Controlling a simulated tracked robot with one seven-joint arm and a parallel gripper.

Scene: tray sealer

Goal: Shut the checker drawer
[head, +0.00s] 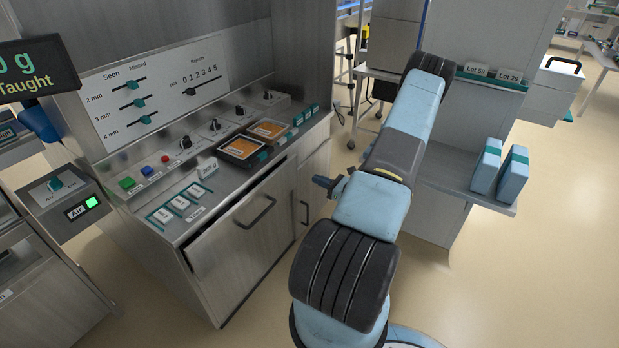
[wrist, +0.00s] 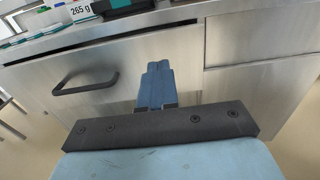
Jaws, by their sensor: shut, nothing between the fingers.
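The checker drawer (head: 240,245) is a large metal front with a dark bar handle (head: 257,213), set in the cabinet under the counter. Its top edge stands a little out from the counter with a dark gap, so it looks slightly open. In the wrist view the drawer front (wrist: 110,105) and handle (wrist: 86,84) are to the left of my fingers. My gripper (head: 318,181) is shut and empty, to the right of the handle in the head view. In the wrist view its fingers (wrist: 157,70) point toward the front; contact cannot be told.
Above the drawer, the counter (head: 223,190) carries buttons, knobs, orange-topped trays (head: 268,129) and a weight block marked 265 g (wrist: 80,12). A narrower door with a handle (head: 304,212) is on the right. A shelf (head: 460,182) with blue boxes stands behind my arm.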

